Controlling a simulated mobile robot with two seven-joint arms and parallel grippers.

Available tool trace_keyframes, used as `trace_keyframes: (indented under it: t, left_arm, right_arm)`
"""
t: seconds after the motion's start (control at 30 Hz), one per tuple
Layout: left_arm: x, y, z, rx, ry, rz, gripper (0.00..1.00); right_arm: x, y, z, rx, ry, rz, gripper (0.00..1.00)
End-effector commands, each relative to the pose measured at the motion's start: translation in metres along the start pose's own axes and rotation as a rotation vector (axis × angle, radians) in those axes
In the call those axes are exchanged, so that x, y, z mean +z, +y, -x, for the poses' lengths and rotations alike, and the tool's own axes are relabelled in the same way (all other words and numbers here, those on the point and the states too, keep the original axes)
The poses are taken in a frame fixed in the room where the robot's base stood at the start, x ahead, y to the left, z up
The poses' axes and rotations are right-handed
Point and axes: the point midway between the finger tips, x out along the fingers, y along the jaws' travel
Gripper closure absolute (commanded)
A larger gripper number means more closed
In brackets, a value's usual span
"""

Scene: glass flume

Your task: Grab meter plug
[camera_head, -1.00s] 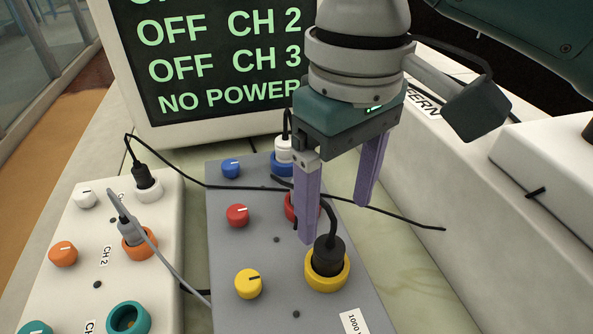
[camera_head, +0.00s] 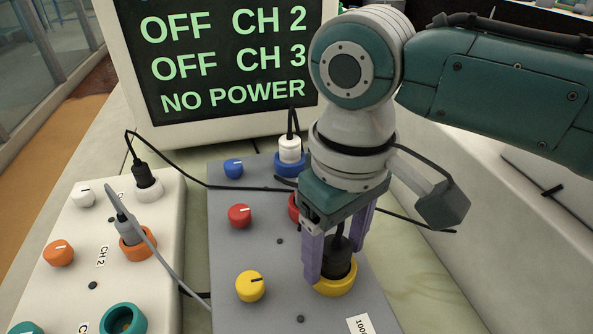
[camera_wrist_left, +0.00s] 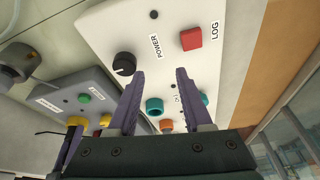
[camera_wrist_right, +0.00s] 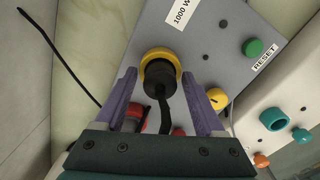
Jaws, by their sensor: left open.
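A black plug (camera_head: 338,262) stands in a yellow-ringed socket (camera_head: 336,287) on the grey box. It also shows in the right wrist view (camera_wrist_right: 159,76). My right gripper (camera_head: 333,256) is over it, fingers open on either side of the plug, with gaps showing in the right wrist view. A grey plug (camera_head: 128,231) sits in an orange socket on the white box, and a black plug (camera_head: 145,174) in its white socket. A white plug (camera_head: 290,148) is in the blue socket. Which one is the meter plug is not labelled. My left gripper (camera_wrist_left: 158,74) is open and empty above the white box.
The grey box (camera_head: 225,225) has blue, red and yellow knobs. The white box (camera_head: 70,240) stands to its left. A screen (camera_head: 225,60) reading NO POWER stands behind. Cables cross between the boxes. A pale block (camera_head: 510,200) stands at right.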

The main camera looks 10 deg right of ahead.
Motion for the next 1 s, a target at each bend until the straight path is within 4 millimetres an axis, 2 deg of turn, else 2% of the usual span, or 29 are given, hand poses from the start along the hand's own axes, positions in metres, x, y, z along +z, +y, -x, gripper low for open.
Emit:
trace_keyframes:
  t: [0.07,0.6,1.0]
  left_arm:
    - [-0.0001,0.0006,0.0,0.002,0.0,0.002,0.5]
    - [0.0002,0.0,-0.0002,0.0,-0.001,-0.001,0.5]
    - [0.0005,-0.0019,0.0003,-0.006,-0.002,-0.008,0.5]
  right_arm:
    - [0.0,0.0,0.0001,0.0,0.0,0.0,0.39]
    - [0.0001,0.0002,0.0002,0.0,0.0,-0.001,1.0]
    - [-0.0002,0.0002,0.002,0.0,0.001,0.0,1.0]
